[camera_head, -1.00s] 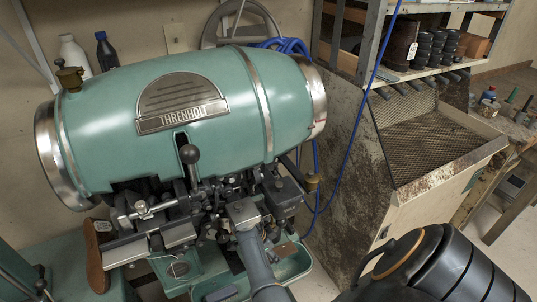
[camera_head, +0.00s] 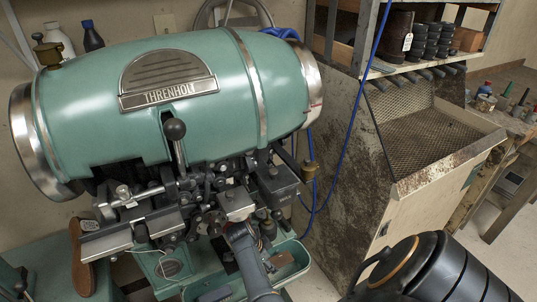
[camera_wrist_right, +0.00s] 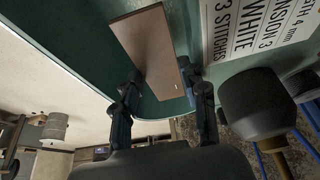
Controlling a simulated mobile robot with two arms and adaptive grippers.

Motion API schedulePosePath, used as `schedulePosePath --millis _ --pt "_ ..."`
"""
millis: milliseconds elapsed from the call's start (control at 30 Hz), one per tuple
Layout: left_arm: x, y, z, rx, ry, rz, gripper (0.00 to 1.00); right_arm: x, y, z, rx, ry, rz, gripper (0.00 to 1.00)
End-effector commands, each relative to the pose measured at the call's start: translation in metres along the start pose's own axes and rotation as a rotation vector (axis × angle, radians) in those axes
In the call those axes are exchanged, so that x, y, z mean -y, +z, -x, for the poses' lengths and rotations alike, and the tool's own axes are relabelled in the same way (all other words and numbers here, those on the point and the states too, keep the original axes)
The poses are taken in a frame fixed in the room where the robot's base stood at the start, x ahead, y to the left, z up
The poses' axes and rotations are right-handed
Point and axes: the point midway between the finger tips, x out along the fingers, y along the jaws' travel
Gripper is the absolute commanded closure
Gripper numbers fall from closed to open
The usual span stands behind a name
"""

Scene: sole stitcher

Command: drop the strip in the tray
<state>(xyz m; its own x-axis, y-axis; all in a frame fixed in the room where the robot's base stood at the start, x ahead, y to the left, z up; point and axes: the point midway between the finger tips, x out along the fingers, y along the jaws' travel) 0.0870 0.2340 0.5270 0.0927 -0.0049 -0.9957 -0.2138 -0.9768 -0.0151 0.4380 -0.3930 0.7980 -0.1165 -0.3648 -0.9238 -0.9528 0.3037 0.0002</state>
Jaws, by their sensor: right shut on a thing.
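The strip (camera_wrist_right: 150,47) is a flat brown rectangle in the right wrist view. My right gripper (camera_wrist_right: 161,84) is shut on it, with one finger at each side. Beyond the strip is a dark green surface (camera_wrist_right: 88,38) with a rounded corner; I cannot tell from this view whether it is the tray. In the head view a light green tray (camera_head: 299,266) sits low under the stitcher. My right gripper is not clearly made out there.
The green stitcher (camera_head: 190,105) fills the left and middle of the head view. A rusty bin with mesh (camera_head: 430,140) stands to its right, and a blue cable (camera_head: 352,110) hangs between. A printed sign (camera_wrist_right: 245,28) is near the strip.

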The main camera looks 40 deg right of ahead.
Motion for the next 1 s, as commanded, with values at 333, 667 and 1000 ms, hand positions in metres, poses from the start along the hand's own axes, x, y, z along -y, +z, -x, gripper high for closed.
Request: schedulePosePath --millis 333,667,1000 --pt "0.000 0.000 0.000 0.000 -0.001 0.001 1.00 0.000 0.000 0.000 0.000 -0.001 0.000 0.37" --pt "0.001 0.001 0.000 0.001 -0.001 0.001 1.00 0.002 0.000 0.001 0.000 -0.004 0.000 0.31" --pt "0.003 0.001 0.016 0.003 -0.003 0.001 1.00 0.001 -0.007 0.018 0.000 -0.004 0.000 0.31"
